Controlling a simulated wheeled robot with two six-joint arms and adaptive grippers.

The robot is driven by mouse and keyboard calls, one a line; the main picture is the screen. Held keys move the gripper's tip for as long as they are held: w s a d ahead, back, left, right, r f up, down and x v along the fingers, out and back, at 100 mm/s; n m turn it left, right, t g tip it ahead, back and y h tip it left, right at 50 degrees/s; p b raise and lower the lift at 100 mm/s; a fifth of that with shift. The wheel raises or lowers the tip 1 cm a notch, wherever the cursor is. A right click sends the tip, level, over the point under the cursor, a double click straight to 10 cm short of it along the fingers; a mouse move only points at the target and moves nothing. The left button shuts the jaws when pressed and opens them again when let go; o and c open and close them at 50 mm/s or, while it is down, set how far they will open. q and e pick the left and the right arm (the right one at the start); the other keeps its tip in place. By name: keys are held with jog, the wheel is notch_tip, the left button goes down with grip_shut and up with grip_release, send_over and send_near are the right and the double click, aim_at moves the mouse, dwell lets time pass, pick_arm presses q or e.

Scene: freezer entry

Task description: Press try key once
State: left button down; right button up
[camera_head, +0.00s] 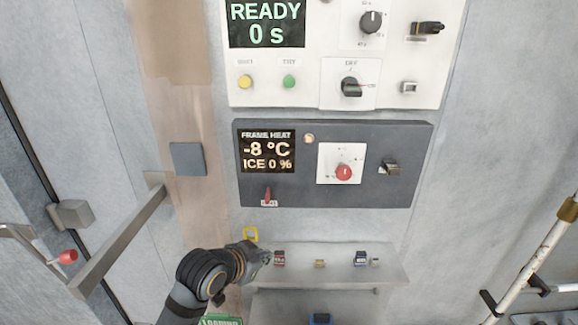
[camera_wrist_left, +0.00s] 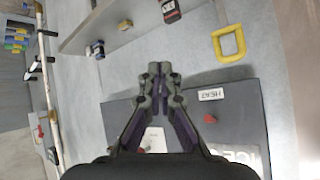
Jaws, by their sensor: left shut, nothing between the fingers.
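The try key is a green round button (camera_head: 289,81) under a TRY label on the white upper panel (camera_head: 318,96). A yellow button (camera_head: 245,82) sits to its left. The display (camera_head: 266,23) above reads READY 0 s. My left gripper (camera_head: 266,257) is near the left end of the small shelf, well below the key and apart from it. In the left wrist view its fingers (camera_wrist_left: 160,70) are shut and empty, with the grey panel behind them. The try key is out of the left wrist view. My right gripper is not in view.
The grey frame heat panel (camera_head: 222,190) has a red switch (camera_head: 268,195) and a red knob (camera_head: 344,173). A shelf (camera_head: 340,276) below holds small items. A yellow ring (camera_head: 250,232) hangs near my left gripper. A door handle bar (camera_head: 120,240) juts out at left.

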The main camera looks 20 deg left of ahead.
aim_at(289, 81)
pick_arm(q)
jog(key=d+r+m+t+h, duration=0.1)
jog(key=r+m+t+h, duration=0.1)
jog(key=r, duration=1.1)
jog(key=w+d+r+m+t+h, duration=0.1)
jog(key=d+r+m+t+h, duration=0.1)
jog(key=r, duration=1)
jog(key=w+d+r+m+t+h, duration=0.1)
jog(key=r+m+t+h, duration=0.2)
jog(key=r, duration=1)
jog(key=shift+d+r+m+h, duration=0.3)
jog(key=shift+r+m, duration=0.05)
jog(key=shift+m, duration=0.45)
jog(key=shift+w, duration=0.1)
jog(key=w+a+p, duration=0.2)
jog(key=w, duration=0.6)
jog(key=shift+w+a, duration=0.2)
jog(key=shift+a, duration=0.05)
jog(key=shift+w, duration=0.1)
